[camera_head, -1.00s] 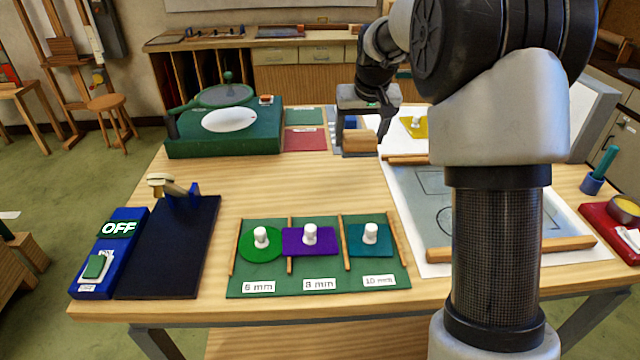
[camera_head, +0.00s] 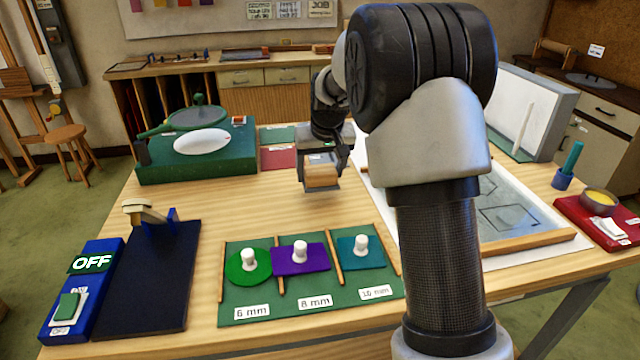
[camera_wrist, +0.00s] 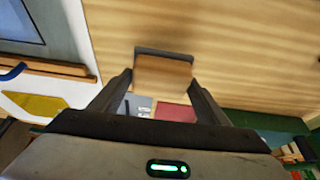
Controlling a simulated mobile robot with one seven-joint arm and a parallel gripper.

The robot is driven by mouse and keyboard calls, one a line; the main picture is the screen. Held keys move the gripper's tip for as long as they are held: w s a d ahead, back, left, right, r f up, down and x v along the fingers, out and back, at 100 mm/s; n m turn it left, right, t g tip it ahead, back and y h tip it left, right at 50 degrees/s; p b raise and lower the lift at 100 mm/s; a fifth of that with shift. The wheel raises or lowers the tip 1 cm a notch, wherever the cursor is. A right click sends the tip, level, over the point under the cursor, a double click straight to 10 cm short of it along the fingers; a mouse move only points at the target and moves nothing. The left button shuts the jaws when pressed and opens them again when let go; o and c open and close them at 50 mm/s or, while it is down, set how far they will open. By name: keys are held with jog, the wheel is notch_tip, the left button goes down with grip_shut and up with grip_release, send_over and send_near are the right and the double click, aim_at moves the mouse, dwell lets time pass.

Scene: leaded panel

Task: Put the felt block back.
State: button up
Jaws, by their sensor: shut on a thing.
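The felt block (camera_head: 322,176) has a wooden body with a grey layer on its lower face. My gripper (camera_head: 323,166) is shut on it, a finger on either side, and it appears held above the table's back middle. In the wrist view the block (camera_wrist: 163,72) sits between the fingertips, its grey edge at the far side. The red mat (camera_head: 279,158) lies on the table behind and left of it, with a green mat (camera_head: 278,134) beyond.
A green grinder-like machine (camera_head: 196,162) with a white disc stands at back left. The green rack (camera_head: 310,296) holds three knobbed shapes in front. A framed drawing board (camera_head: 520,222) lies at right, partly hidden by my arm. Bare wood lies between the rack and block.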

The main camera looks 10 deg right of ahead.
aim_at(320, 181)
notch_tip(320, 181, down, 3)
jog(key=shift+f, duration=0.15)
jog(key=shift+f, duration=0.1)
jog(key=o, duration=1.2)
